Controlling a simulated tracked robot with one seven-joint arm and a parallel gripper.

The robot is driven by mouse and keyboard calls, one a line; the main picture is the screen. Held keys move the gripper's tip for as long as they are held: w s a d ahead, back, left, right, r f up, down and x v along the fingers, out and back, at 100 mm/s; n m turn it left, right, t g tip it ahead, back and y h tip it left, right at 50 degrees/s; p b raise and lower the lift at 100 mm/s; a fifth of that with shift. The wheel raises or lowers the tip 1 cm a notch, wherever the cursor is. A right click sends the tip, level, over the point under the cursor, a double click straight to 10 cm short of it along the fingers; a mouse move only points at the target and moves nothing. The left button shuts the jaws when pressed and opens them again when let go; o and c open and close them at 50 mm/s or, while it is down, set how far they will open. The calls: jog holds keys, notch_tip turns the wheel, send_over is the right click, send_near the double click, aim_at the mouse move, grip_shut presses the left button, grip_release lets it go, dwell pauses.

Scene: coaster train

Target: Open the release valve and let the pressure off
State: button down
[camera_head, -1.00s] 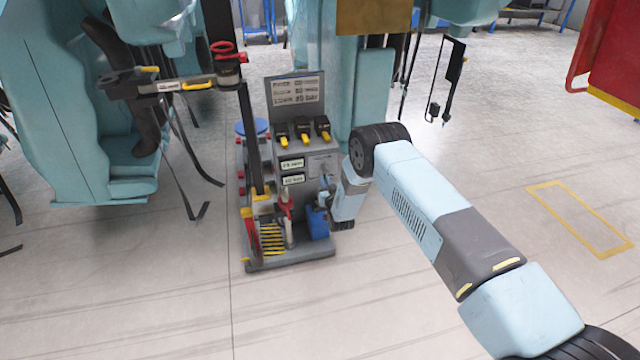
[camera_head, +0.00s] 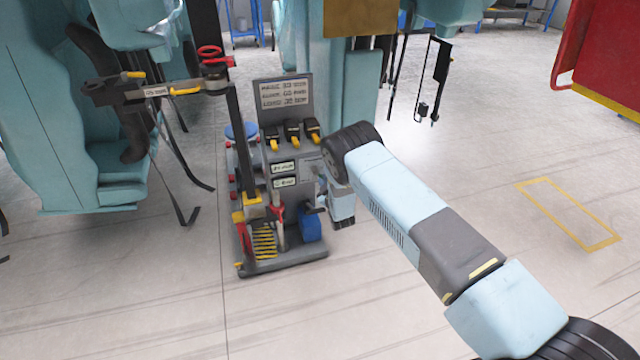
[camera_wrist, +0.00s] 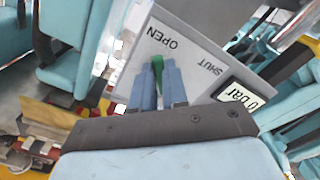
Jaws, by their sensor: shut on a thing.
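The release valve's green handle (camera_wrist: 158,68) shows between my gripper's two fingers (camera_wrist: 158,78) in the wrist view. My gripper is shut on it. The handle is beside the word OPEN on a grey-white plate (camera_wrist: 190,62); the word SHUT is further right on that plate. A small display (camera_wrist: 240,96) right of the fingers reads "0 bar". In the head view my gripper (camera_head: 322,192) is at the right side of a grey service cart (camera_head: 297,258), with the handle too small or hidden to make out.
The cart carries a sign board (camera_head: 284,93), several black and yellow fittings and a blue container (camera_head: 310,228). Teal seats (camera_head: 90,150) stand left. The floor to the right is clear.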

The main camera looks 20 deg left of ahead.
jog(key=shift+s+a+r+n, duration=0.2)
jog(key=shift+a+n, duration=0.1)
jog(key=shift+n, duration=0.3)
jog(key=c, duration=1.2)
grip_release()
jog(key=shift+w+d, duration=0.1)
jog(key=shift+d, duration=0.05)
jog(key=shift+o, duration=0.3)
jog(key=shift+d, duration=0.1)
jog(key=shift+d, duration=0.1)
jog(key=v, duration=1.3)
jog(key=shift+s+d, duration=0.15)
jog(key=shift+s, duration=0.05)
jog(key=shift+f, duration=0.15)
